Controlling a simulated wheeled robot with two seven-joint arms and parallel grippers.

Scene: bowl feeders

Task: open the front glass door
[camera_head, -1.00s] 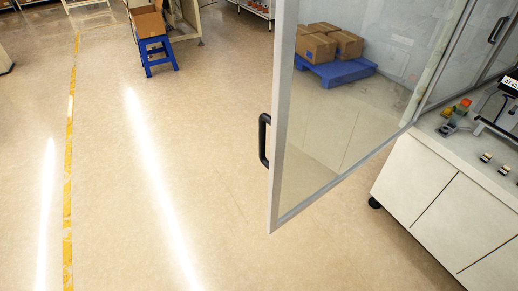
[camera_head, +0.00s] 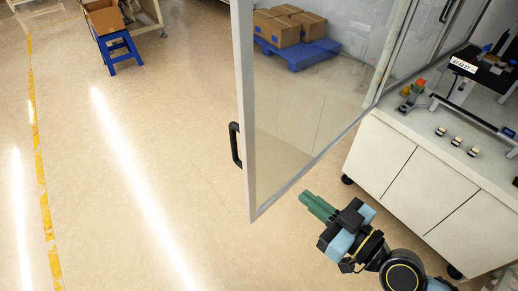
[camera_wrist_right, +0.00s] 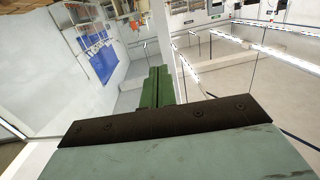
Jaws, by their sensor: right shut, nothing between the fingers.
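The front glass door (camera_head: 300,130) has a grey metal frame and stands swung out from the white cabinet. Its black handle (camera_head: 235,145) is on the outer side of the frame's left upright. My right gripper (camera_head: 310,200) has green fingers and is to the right of the door's lower corner, on the cabinet side, with the handle on the far side of the frame. The right wrist view shows its green fingers (camera_wrist_right: 158,88) together, with nothing between them. My left gripper is not in view.
A white cabinet (camera_head: 430,185) with small parts on top stands at right. Behind the glass, cardboard boxes (camera_head: 277,28) sit on a blue pallet (camera_head: 297,55). A blue stool (camera_head: 120,47) bears a box at upper left. The floor left of the door is clear.

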